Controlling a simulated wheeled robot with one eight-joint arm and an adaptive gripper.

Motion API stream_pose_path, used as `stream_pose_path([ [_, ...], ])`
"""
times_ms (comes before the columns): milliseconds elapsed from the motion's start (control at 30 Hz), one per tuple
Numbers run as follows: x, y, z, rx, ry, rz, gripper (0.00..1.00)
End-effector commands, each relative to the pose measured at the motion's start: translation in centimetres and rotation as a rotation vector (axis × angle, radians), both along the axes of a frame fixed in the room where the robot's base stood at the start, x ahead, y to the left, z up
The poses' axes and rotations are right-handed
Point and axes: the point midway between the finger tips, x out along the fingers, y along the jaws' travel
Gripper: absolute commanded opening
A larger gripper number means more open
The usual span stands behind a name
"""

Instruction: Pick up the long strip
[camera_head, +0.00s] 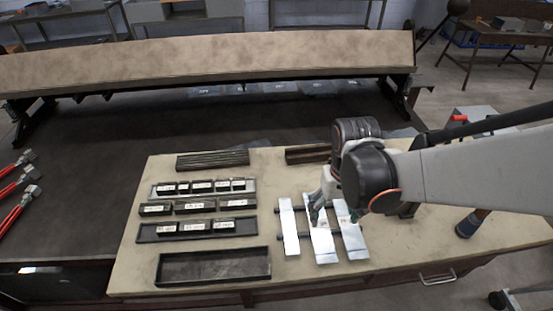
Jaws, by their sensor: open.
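Three shiny metal strips lie side by side on the tan workbench: a left strip (289,230), a middle strip (321,243) and a right strip (353,238). The middle strip reaches nearest the bench's front edge; I cannot tell for sure which is longest. Dark bars (304,236) cross under them. My gripper (316,217) is open and points down over the upper part of the middle strip. It hides some of that strip, and I cannot tell if the fingers touch it.
Dark trays with labelled blocks (197,208) stand to the left, with an empty tray (213,266) in front. Bare bench top (420,245) lies right of the strips.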

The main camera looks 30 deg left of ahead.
Motion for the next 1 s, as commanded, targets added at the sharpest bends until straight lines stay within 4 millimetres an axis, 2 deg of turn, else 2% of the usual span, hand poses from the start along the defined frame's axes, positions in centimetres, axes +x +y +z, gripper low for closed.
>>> stream_pose_path([
  [33,-1.5,0.5,-0.5,0.001,-0.001,0.027,0.73],
  [400,-1.5,0.5,-6.7,0.002,-0.003,0.026,0.73],
  [667,-1.2,0.4,-8.2,0.002,-0.003,0.023,0.73],
  [1000,-1.0,0.0,-12.8,0.002,-0.003,0.022,0.73],
])
